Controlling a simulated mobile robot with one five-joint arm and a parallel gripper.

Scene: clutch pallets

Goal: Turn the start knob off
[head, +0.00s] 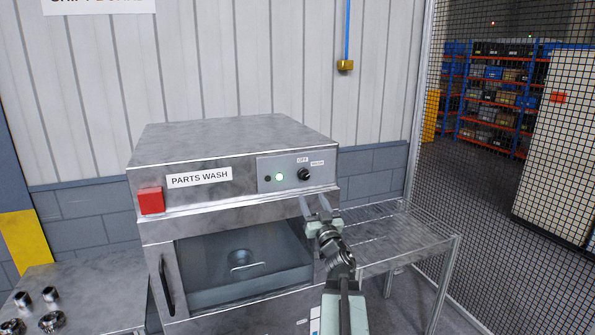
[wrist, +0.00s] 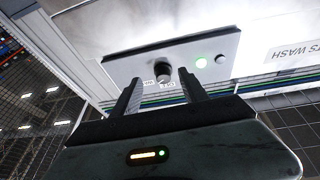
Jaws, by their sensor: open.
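The start knob (head: 304,174) is a small black dial on the grey control panel (head: 270,185) of the parts washer. Small labels sit above and beside it, one reading OFF. A green light (head: 280,177) glows to its left. In the wrist view the knob (wrist: 162,69) shows just beyond the fingertips, between them. My gripper (head: 315,203) is open and empty, a little below the knob in the head view. In the wrist view my gripper (wrist: 160,80) has one finger on each side of the knob's line. I cannot tell whether the fingers touch it.
The parts washer (head: 230,140) has a red button (head: 151,200) at left and a glass door (head: 245,265) below. A wire shelf (head: 400,238) stands at right, before a mesh fence (head: 480,190). Metal parts (head: 50,320) lie on a bench at lower left.

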